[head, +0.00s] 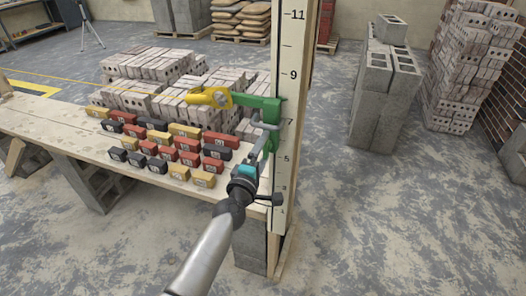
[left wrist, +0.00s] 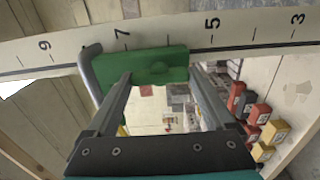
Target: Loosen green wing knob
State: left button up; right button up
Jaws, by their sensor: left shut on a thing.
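A green slider (head: 262,103) sits on the upright white scale board (head: 290,60), near its 7 to 9 marks. A yellow piece (head: 208,97) sticks out from it to the left. My left gripper (head: 260,148) reaches up from below, with its fingers at the lower green part, the green wing knob (head: 269,146). In the left wrist view, the left gripper (left wrist: 160,80) has its fingertips at a green block (left wrist: 150,68) in front of the scale board; the fingers partly hide its edges. A bent grey rod (left wrist: 91,72) runs beside the block. My right gripper is not in view.
Grey concrete blocks (head: 380,85) and a brick pile (head: 465,70) stand at the right. The floor in front is clear.

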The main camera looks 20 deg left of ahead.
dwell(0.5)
pick_arm(q)
jog(key=o, duration=1.1)
